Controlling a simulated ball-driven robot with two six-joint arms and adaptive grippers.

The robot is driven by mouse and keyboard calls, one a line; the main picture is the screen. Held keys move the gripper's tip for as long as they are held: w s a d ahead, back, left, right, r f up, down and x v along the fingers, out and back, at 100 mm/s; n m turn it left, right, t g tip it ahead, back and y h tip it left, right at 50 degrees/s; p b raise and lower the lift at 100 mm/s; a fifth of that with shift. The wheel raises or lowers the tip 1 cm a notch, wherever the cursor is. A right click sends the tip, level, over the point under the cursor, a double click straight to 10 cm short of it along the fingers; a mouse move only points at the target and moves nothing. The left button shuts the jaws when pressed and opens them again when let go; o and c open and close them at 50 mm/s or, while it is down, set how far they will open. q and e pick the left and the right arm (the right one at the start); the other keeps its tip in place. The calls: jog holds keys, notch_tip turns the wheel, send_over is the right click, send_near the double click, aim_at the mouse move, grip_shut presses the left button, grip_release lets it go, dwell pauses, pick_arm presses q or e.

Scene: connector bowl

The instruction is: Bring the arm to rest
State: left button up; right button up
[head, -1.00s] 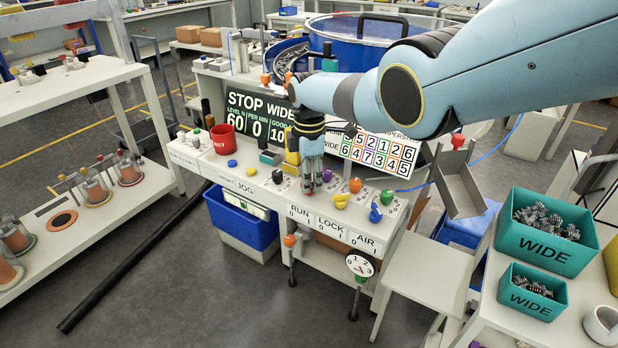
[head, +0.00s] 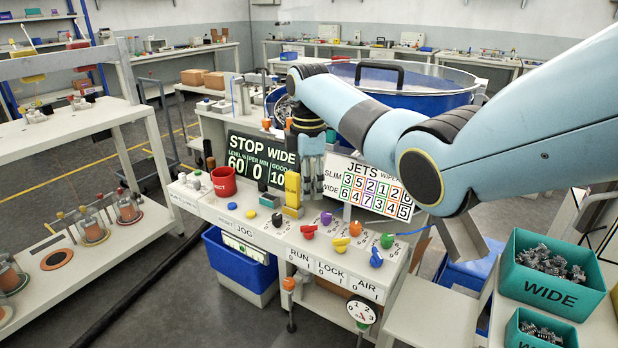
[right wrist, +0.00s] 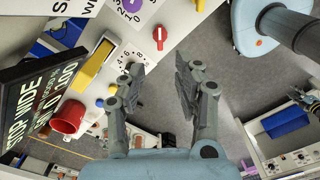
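My right arm reaches in from the right in the head view. My right gripper (head: 312,178) points down in front of the displays, above the control panel (head: 238,211). In the right wrist view the two fingers (right wrist: 160,82) stand apart with nothing between them, so it is open and empty. The red knob (head: 308,232) and the purple knob (head: 326,217) on the panel are clear of the fingers; a red knob (right wrist: 159,36) also shows beyond the fingertips in the wrist view.
A yellow block (head: 292,189) stands close beside the gripper. The STOP WIDE display (head: 262,160) and JETS board (head: 368,190) stand behind. Teal WIDE bins (head: 553,291) are at the right.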

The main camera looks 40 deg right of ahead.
jog(key=shift+r, duration=0.9)
